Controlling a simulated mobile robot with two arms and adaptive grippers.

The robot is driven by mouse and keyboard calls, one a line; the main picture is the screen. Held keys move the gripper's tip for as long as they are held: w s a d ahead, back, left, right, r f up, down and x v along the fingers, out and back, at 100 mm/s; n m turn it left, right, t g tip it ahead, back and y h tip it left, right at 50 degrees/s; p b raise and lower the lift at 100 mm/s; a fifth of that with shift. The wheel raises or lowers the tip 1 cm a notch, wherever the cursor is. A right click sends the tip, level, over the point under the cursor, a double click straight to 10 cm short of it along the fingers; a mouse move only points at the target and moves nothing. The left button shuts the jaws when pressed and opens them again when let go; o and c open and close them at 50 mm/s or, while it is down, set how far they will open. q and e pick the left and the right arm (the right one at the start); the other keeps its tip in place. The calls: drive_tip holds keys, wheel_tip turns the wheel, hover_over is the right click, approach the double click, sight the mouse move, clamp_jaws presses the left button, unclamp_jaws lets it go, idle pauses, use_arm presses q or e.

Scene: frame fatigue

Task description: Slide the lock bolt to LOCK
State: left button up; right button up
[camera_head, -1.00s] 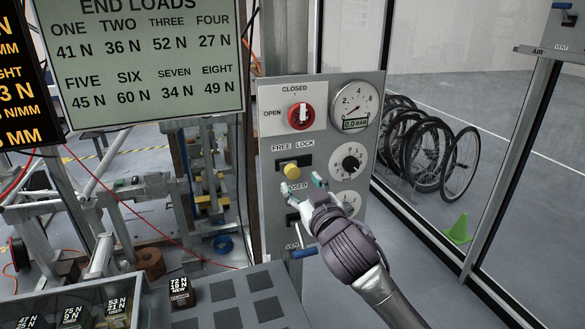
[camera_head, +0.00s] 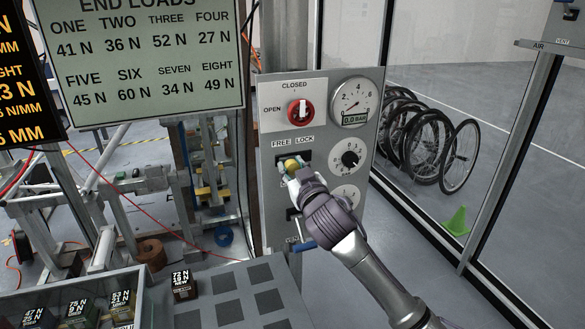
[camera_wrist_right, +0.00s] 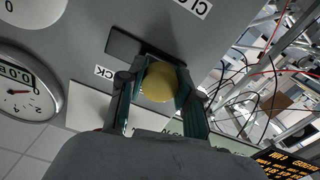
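The lock bolt's yellow knob (camera_head: 290,165) sits in a dark slot on the grey panel, below the FREE and LOCK labels (camera_head: 292,142). Bare slot shows to its right, toward the LOCK side. My right gripper (camera_head: 291,168) is at the knob, with one finger on each side. In the right wrist view the yellow knob (camera_wrist_right: 159,82) fills the gap between the fingertips (camera_wrist_right: 161,80), which appear to touch it. The LOCK label (camera_wrist_right: 103,72) shows upside down at left there, and dark slot (camera_wrist_right: 125,45) extends on that side. My left gripper is out of view.
A red rotary switch (camera_head: 300,110) and a pressure gauge (camera_head: 354,101) sit above the slot. A black-centred dial (camera_head: 349,159) is to its right. A blue-handled lever (camera_head: 304,246) sticks out below my right gripper. A tray of weights (camera_head: 95,297) stands front left.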

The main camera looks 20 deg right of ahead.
sight(309, 165)
clamp_jaws()
drive_tip(key=shift+w+d+p, duration=0.1)
drive_tip(key=shift+d+p, duration=0.3)
drive_tip(key=shift+d, duration=1.6)
drive_tip(key=shift+o, duration=2.4)
unclamp_jaws()
drive_tip(key=o, duration=0.3)
drive_tip(key=shift+d, duration=0.1)
drive_tip(key=shift+o, duration=0.2)
